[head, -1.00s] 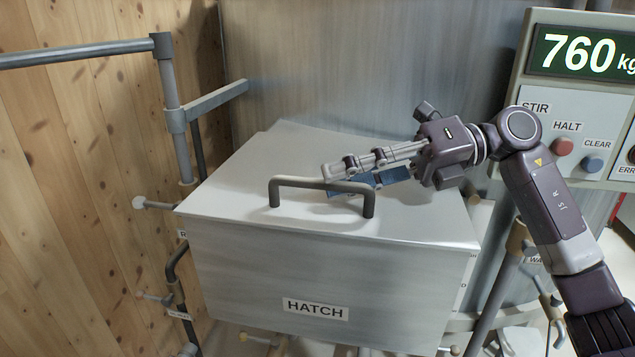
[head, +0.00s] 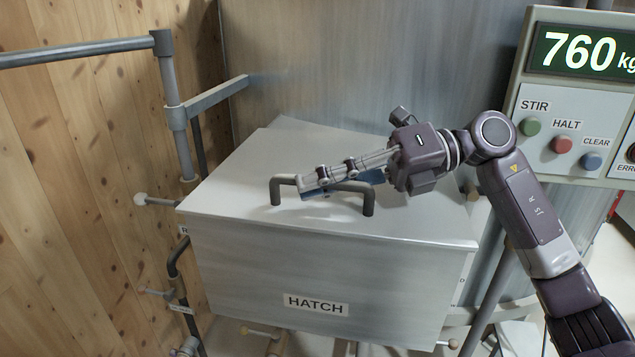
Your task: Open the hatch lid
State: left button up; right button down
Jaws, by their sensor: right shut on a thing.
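The hatch (head: 317,265) is a grey metal box with a label reading HATCH on its front. Its lid (head: 240,185) lies flat and looks shut. A dark bar handle (head: 368,200) stands on the lid near its front edge. My right gripper (head: 312,188) reaches in from the right and is shut on the handle's crossbar; its fingers cover the middle of the bar. My left gripper is not in view.
A control panel (head: 575,110) with a 760 kg display and STIR, HALT and CLEAR buttons stands at the right. A grey rail (head: 80,52) and a post (head: 172,110) stand at the left, before a wooden wall (head: 60,200). A metal wall rises behind the lid.

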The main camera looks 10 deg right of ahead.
jog(key=w+d+r+m+y+p, duration=0.1)
jog(key=w+r+m+p, duration=0.2)
jog(key=r+p, duration=0.4)
jog(key=w+d+r+m+g+y+p, duration=0.1)
jog(key=w+r+p, duration=0.4)
jog(key=r, duration=0.5)
jog(key=shift+d+r+m+y+p, duration=0.15)
jog(key=shift+d+m+y+p, duration=0.2)
jog(key=shift+m+p, duration=0.65)
